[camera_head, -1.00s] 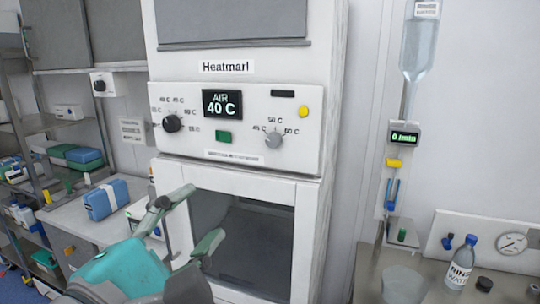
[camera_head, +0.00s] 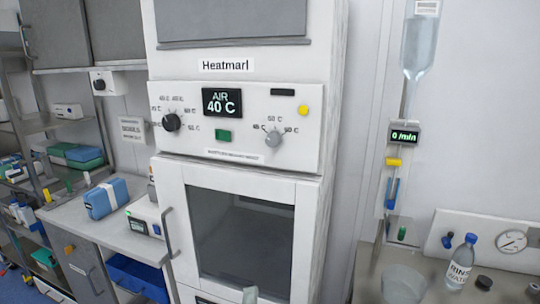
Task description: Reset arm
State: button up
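My gripper (camera_head: 200,290) is almost wholly below the bottom edge of the picture. Nothing shows between the tips. They are in front of the lower part of the white warming cabinet (camera_head: 312,235). The rest of my arm is out of view.
The cabinet's glass door is shut and its display reads AIR 40 C. To the left are a counter with a blue pack (camera_head: 105,198), a white device (camera_head: 147,222) and an open blue drawer (camera_head: 135,275).

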jog(key=s+d+f+m+g+y, duration=0.25)
jog(key=s+d+f, duration=0.4)
jog(key=f, duration=0.35)
jog(key=s+d+f+m+g+y, duration=0.1)
jog(key=s+d+f+m, duration=0.3)
jog(key=s+d+f, duration=0.45)
jog(key=s+d+f+m+h, duration=0.1)
jog(key=s+d+m, duration=0.2)
jog(key=s+m, duration=0.4)
jog(key=s+d+f+m+h, duration=0.1)
jog(key=s+d+m+h, duration=0.1)
jog(key=s+m, duration=0.6)
jog(key=s+d, duration=0.1)
jog(key=s, duration=0.4)
jog(key=shift+s, duration=0.35)
jog(key=shift+g, duration=0.25)
